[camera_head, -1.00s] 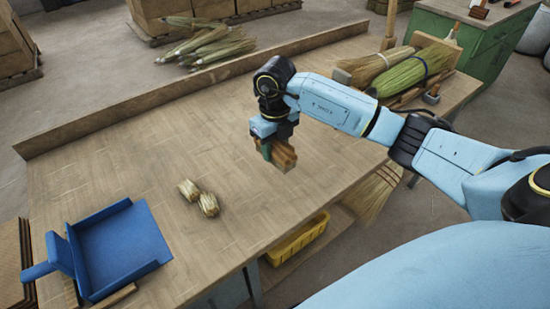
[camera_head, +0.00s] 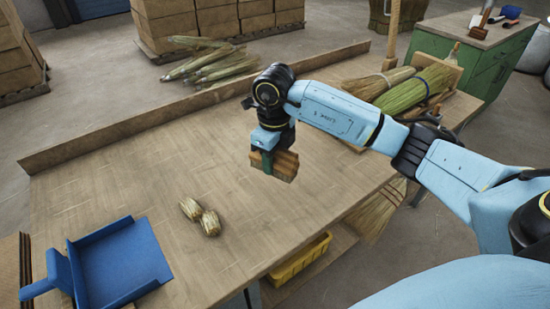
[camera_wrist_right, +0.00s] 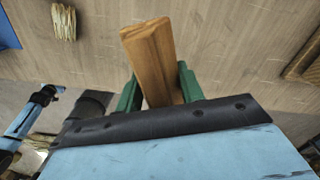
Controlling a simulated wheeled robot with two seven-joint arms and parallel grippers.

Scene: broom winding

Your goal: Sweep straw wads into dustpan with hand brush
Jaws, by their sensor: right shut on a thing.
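My right gripper (camera_head: 268,160) is shut on the hand brush (camera_head: 284,165), a wooden piece held above the middle of the table. In the right wrist view the green fingers of this gripper (camera_wrist_right: 158,88) clasp the brush's brown wood (camera_wrist_right: 150,55); its bristles cannot be made out. Two straw wads, one (camera_head: 190,208) and another (camera_head: 210,223), lie close together on the table, left of and nearer than the brush. The blue dustpan (camera_head: 122,262) lies at the near left, left of the wads, its handle pointing left. My left gripper does not show clearly.
The wooden table (camera_head: 110,185) has a raised ledge (camera_head: 200,105) along its back. Brooms (camera_head: 415,90) rest on a rack at the right end. A yellow bin (camera_head: 298,260) sits below the near edge. The table between brush and wads is clear.

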